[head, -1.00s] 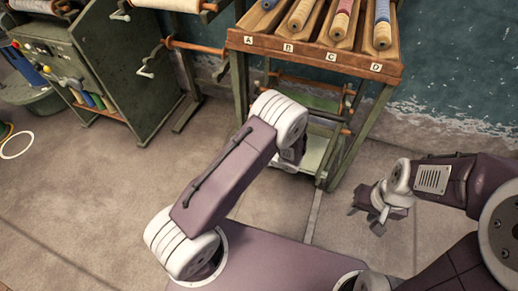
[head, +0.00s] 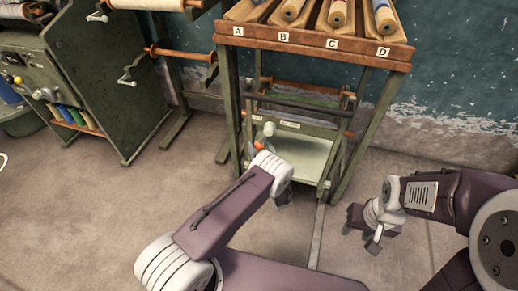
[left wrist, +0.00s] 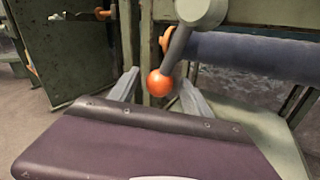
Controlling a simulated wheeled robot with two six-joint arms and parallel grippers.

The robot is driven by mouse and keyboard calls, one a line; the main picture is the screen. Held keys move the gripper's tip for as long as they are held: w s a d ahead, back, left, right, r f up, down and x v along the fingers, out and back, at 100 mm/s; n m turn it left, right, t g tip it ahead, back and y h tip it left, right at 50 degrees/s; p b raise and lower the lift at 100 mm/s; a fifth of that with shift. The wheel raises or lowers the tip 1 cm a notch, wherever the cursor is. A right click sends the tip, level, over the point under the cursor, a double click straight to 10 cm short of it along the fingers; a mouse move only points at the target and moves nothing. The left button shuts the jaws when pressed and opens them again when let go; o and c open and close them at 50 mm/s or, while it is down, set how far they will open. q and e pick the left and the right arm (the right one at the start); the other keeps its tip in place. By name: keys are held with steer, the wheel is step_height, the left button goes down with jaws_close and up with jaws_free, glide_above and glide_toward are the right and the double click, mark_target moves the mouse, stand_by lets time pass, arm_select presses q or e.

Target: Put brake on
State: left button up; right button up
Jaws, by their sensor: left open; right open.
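The brake lever is a dark rod with an orange-red ball knob (left wrist: 160,83) at its lower end and a grey round weight (left wrist: 201,11) at its top. In the head view the small orange ball (head: 259,146) shows low on the green frame under the lettered rack, partly behind my left arm. My left gripper (left wrist: 159,77) is open, with one finger on each side of the ball in the left wrist view; no contact is visible, and depth is unclear. My left arm mostly hides these fingers in the head view. My right gripper (head: 360,239) is open and empty above the floor.
The lettered rack (head: 310,43) with several spools stands above the frame, its legs on both sides. A dark roller (left wrist: 250,50) lies right of the lever. A green machine (head: 100,75) with a crank stands at left. The floor between is clear.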

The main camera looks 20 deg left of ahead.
arm_select(q)
steer(key=shift+w+a, duration=0.25)
steer(key=shift+w, duration=0.15)
jaws_close()
stand_by(1.2)
